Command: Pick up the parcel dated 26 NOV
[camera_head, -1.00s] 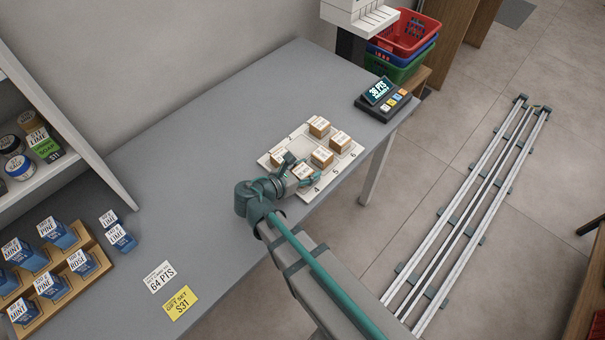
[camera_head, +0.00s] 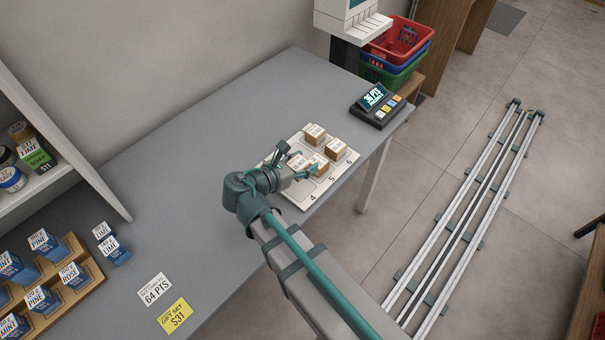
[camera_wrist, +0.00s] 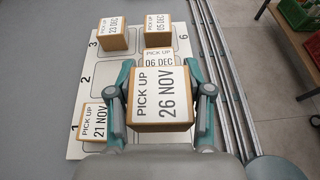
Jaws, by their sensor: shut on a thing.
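The parcel dated 26 NOV (camera_wrist: 160,97) is a small tan box with a white "PICK UP" label on top. My gripper (camera_wrist: 162,80) is shut on it, one finger on each side. In the head view my gripper (camera_head: 297,160) is over the near part of the white numbered board (camera_head: 318,188), and the held parcel appears raised above it. Four-side labels aside, the other parcels on the board read 23 DEC (camera_wrist: 112,34), 05 DEC (camera_wrist: 158,28), 06 DEC (camera_wrist: 158,62), partly hidden, and 21 NOV (camera_wrist: 94,121).
Blue boxes in a wooden rack (camera_head: 75,262), price cards (camera_head: 155,290) and a shelf (camera_head: 95,180) are at the left. Stacked baskets (camera_head: 398,45) stand past the counter's far end.

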